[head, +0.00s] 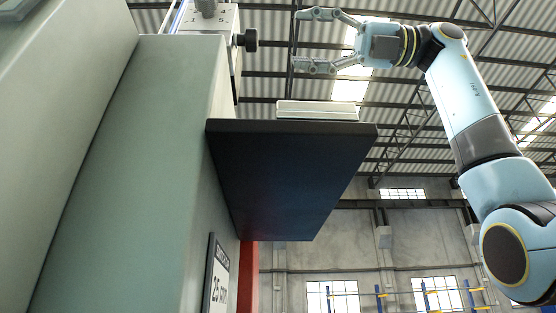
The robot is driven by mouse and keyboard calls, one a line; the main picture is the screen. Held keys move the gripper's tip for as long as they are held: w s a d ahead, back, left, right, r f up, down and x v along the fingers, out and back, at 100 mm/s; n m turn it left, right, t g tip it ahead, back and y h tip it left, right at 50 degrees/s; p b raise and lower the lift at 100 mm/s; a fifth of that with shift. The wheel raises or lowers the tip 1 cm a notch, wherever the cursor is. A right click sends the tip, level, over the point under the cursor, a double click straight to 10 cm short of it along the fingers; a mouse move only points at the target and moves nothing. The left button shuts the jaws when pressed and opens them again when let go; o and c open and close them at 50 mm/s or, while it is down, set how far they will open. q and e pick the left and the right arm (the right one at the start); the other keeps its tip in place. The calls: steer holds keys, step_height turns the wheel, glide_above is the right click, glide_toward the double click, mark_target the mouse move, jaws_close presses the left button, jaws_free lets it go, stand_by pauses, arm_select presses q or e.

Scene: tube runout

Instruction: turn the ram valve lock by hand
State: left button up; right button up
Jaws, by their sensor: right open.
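A black knob (248,40) sticks out from the right side of a light metal block (215,20) at the top of the grey-green machine. It looks like the ram valve lock, but no label shows on it. My right gripper (301,40) is open and empty, to the right of the knob. Its two fingers point left toward the knob, one above the other, with a clear gap between fingertips and knob. My left gripper is not in view.
A dark shelf (290,180) juts right from the machine's grey-green body (130,170), below my right gripper. A pale flat box (317,110) lies on it. A sign (217,275) is on the machine's side. Open air lies around my right arm.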

mark_target(248, 40)
steer(key=a, duration=0.6)
steer(key=shift+w+a, duration=0.25)
steer(key=shift+a, duration=0.15)
steer(key=shift+s+d, duration=0.1)
steer(key=shift+c, duration=0.4)
steer(key=c, duration=0.7)
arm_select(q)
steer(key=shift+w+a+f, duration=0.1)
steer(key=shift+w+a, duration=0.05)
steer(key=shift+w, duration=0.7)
arm_select(e)
steer(key=shift+c, duration=0.5)
